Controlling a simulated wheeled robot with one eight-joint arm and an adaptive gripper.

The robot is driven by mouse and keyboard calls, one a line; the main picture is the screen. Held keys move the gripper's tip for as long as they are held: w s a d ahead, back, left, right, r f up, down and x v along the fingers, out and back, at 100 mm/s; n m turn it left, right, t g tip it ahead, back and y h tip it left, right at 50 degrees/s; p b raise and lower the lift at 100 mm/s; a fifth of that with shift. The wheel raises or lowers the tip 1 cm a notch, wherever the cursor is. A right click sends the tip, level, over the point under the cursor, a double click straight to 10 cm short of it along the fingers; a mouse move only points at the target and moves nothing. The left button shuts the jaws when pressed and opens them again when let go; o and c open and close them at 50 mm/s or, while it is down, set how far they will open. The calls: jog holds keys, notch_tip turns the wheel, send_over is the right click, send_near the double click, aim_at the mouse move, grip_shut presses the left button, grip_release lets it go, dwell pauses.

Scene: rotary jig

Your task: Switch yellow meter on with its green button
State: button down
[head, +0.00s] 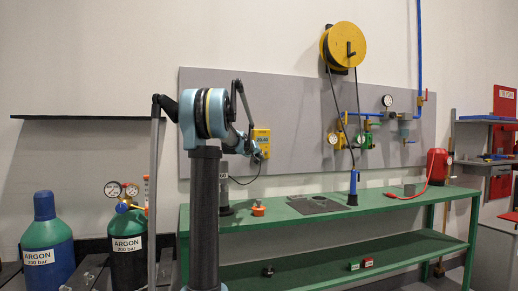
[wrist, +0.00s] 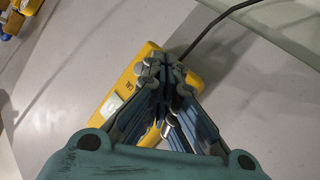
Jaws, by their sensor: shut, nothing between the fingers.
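The yellow meter (head: 261,139) is mounted on the grey back panel (head: 300,95) above the bench, with a black cable hanging from it. In the wrist view the yellow meter (wrist: 148,75) lies right behind my gripper (wrist: 163,66), with its pale display (wrist: 112,105) showing to the left of the fingers. My gripper is shut and empty, its fingertips over the meter's face near the cable end. I cannot tell whether the tips touch it. The green button does not show; the fingers hide part of the face. In the head view my arm partly covers the area beside the meter.
A green bench (head: 400,201) runs below the panel, holding an orange part (head: 258,209) and a blue tool (head: 353,186). Gauges and valves (head: 365,138) are on the panel to the right. Argon cylinders (head: 46,235) stand at the left. The panel around the meter is mostly clear.

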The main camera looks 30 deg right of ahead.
jog(key=shift+s, duration=0.15)
jog(key=shift+s+a, duration=0.1)
jog(key=shift+s, duration=0.25)
jog(key=shift+s+a, duration=0.25)
jog(key=shift+s, duration=0.7)
jog(key=shift+s+a, duration=0.2)
jog(key=shift+s, duration=0.8)
jog(key=shift+s+a, duration=0.25)
jog(key=shift+s, duration=0.7)
jog(key=s+a+f+n+g+y, duration=0.1)
jog(key=s+a+f+y, duration=0.2)
jog(key=s+a+f, duration=0.8)
jog(key=s+a+f+n+g+y, duration=0.1)
jog(key=s+a+f+y, duration=0.4)
jog(key=a, duration=1.1)
jog(key=s+a+f+n+g+y, duration=0.1)
jog(key=s+a+f, duration=0.85)
jog(key=a, duration=0.35)
jog(key=s+a+f+n+g+y, duration=0.2)
jog(key=s+a+f+n+y, duration=0.1)
jog(key=s+a+f, duration=0.8)
notch_tip(320, 180, down, 2)
jog(key=shift+s+f+g, duration=0.2)
jog(key=shift+s+g, duration=0.2)
jog(key=shift+s, duration=0.8)
